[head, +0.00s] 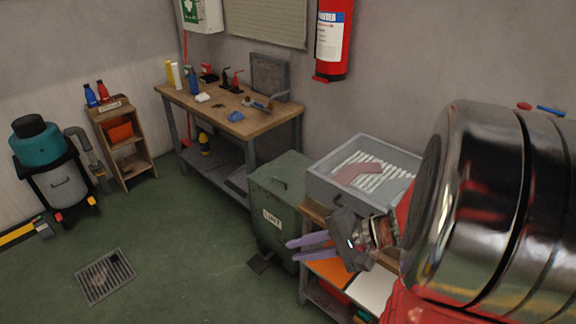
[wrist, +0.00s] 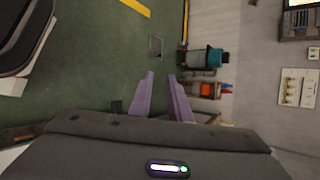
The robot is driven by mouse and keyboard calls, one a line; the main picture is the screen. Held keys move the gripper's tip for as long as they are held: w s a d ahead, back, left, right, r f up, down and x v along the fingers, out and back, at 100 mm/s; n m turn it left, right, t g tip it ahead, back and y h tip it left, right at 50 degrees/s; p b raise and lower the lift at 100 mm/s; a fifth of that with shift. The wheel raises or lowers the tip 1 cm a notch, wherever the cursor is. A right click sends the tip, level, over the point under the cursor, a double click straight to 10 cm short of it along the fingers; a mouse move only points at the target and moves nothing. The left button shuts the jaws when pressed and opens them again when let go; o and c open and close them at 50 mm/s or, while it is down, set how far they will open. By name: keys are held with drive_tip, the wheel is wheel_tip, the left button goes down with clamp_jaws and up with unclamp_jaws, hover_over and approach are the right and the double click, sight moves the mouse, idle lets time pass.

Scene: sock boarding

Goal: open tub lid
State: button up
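A green bin (head: 267,217) with a white label stands on the floor at the centre right in the head view. Its flat green lid (head: 284,173), with a small handle on top, looks shut. A grey open-topped box (head: 330,194) stands to its right, with white slats and a reddish cloth piece inside. I cannot tell for sure which one is the tub. My gripper (head: 293,250) is in front of the bin's right side and below the box. Its two purple fingers are apart with nothing between them; the wrist view shows the same gap (wrist: 160,80).
A wooden workbench (head: 220,108) with tools stands along the back wall. A small shelf (head: 128,150) and a teal-topped vacuum (head: 38,145) are at the left. A floor drain (head: 104,275) lies in otherwise clear green floor. An orange panel (head: 333,270) is below my gripper.

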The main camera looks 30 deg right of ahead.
drive_tip(key=s+d+f+m+t+h, duration=0.1)
drive_tip(key=d+m+t+h, duration=0.3)
drive_tip(key=d, duration=0.7)
drive_tip(key=s+d+f+m+t+h, duration=0.2)
drive_tip(key=d+m, duration=0.5)
drive_tip(key=d, duration=0.4)
drive_tip(key=shift+d+f+t+h, duration=0.25)
drive_tip(key=shift+f+t+h, duration=0.5)
drive_tip(key=shift+t+h, duration=0.2)
drive_tip(key=shift+y, duration=0.25)
drive_tip(key=shift+x, duration=6.85)
drive_tip(key=shift+c, duration=0.2)
clamp_jaws()
